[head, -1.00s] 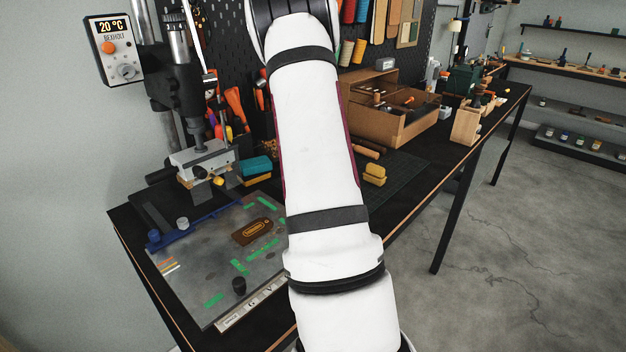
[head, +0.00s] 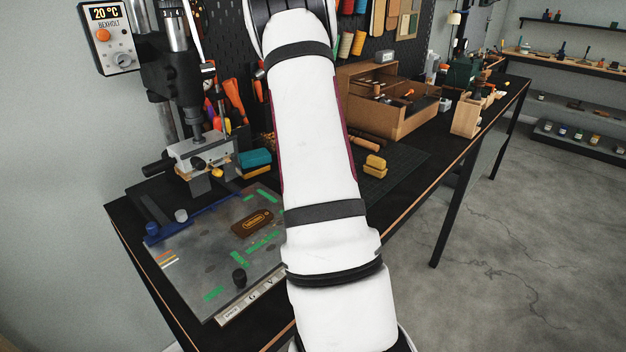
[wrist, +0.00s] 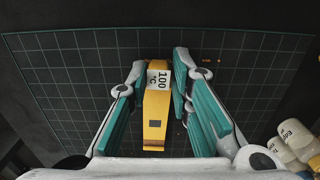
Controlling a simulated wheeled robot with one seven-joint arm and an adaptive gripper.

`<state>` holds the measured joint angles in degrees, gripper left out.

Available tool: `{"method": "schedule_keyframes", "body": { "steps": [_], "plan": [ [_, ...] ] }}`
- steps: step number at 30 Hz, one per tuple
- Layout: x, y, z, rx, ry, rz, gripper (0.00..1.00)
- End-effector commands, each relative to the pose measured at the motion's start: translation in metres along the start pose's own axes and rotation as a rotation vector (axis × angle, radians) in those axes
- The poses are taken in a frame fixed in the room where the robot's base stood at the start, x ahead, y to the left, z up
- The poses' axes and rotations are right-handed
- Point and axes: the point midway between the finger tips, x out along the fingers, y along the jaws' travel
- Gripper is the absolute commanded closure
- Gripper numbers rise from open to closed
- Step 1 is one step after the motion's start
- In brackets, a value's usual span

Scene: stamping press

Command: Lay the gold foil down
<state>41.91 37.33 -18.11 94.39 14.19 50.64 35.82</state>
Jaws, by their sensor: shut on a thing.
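In the wrist view, my gripper (wrist: 160,92) is shut on a flat gold-yellow piece, the gold foil (wrist: 155,120), with a white "100 °C" label near its far end and a small dark square lower down. The foil is between the two teal-sided fingers, above a dark gridded cutting mat (wrist: 80,65). Its height over the mat is hard to tell. A brown leather piece (head: 252,222) with a gold mark lies on the grey press plate (head: 195,250) at the left.
A stamping press (head: 205,150) stands behind the plate; its controller (head: 106,38) reads 20 °C. A blue rail (head: 180,222) edges the plate. Pale bottles (wrist: 295,135) stand right of my gripper.

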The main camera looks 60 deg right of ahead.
Motion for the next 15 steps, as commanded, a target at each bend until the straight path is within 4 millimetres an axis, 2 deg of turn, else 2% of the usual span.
{"method": "schedule_keyframes", "body": {
  "steps": [2, 3, 6, 15],
  "plan": [
    [0.0030, 0.0000, 0.0000, 0.000, 0.000, 0.000, 1.00],
    [0.0034, 0.0000, -0.0001, 0.000, 0.000, 0.000, 0.78],
    [0.0026, 0.0001, -0.0001, 0.000, 0.000, 0.000, 0.57],
    [0.0018, -0.0001, -0.0001, 0.000, 0.000, -0.001, 0.57]
  ]
}}
